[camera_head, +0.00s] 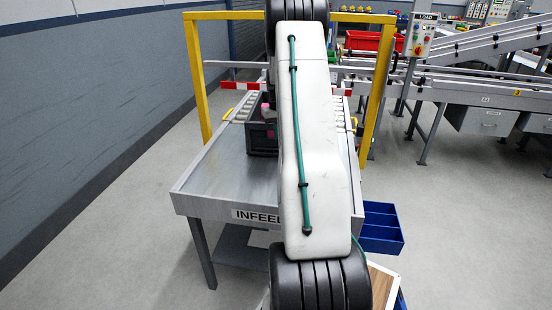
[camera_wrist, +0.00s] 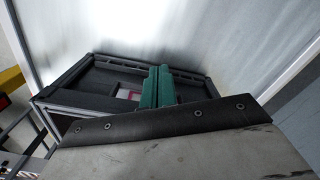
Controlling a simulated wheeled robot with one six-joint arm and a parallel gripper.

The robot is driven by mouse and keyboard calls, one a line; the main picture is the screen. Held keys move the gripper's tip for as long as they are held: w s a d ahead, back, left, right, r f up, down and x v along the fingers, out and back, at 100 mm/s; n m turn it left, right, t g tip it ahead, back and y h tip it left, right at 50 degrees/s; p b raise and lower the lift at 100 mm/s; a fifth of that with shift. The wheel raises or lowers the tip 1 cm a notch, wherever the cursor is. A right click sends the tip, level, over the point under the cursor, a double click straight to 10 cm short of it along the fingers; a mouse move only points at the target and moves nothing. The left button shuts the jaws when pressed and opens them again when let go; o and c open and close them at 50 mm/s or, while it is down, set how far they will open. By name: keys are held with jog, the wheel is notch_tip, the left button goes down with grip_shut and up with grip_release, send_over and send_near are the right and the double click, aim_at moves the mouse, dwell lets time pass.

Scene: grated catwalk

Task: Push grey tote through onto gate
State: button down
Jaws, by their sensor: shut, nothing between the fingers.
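The dark grey tote (camera_head: 261,138) stands on the metal infeed table (camera_head: 215,178), at the table's far part in front of the rollers. My arm hides its right side in the head view. In the wrist view the tote (camera_wrist: 72,76) fills the upper middle, and a small pink and white item lies inside. My gripper (camera_wrist: 158,82) shows there as two teal fingers, shut with nothing between them, at the tote's near side. I cannot tell if they touch it. The gripper is hidden in the head view. The yellow gate frame (camera_head: 198,80) stands behind the tote.
Rollers (camera_head: 243,106) with yellow side rails lie beyond the tote. A blue bin (camera_head: 382,228) hangs at the table's right. Conveyors (camera_head: 480,85) stand at the right back. The table's left front is clear.

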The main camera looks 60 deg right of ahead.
notch_tip(320, 180, up, 8)
dwell(1.0)
dwell(0.4)
jog(key=s+a+r+n, duration=0.1)
jog(key=s+a+r, duration=0.2)
jog(key=a, duration=0.9)
jog(key=s+a+r+g, duration=0.1)
jog(key=s+a+r, duration=0.2)
jog(key=a, duration=0.8)
jog(key=s+a+r+n, duration=0.1)
jog(key=s+a+r, duration=0.2)
jog(key=a, duration=0.9)
jog(key=s+a+r+n+t, duration=0.1)
jog(key=s+a+n, duration=0.1)
jog(key=s+a, duration=0.4)
jog(key=s+a+r+n+t, duration=0.1)
jog(key=s+a+n, duration=0.2)
jog(key=s+a, duration=0.4)
jog(key=a, duration=0.6)
jog(key=shift+s+a+r, duration=0.25)
jog(key=shift+r, duration=0.1)
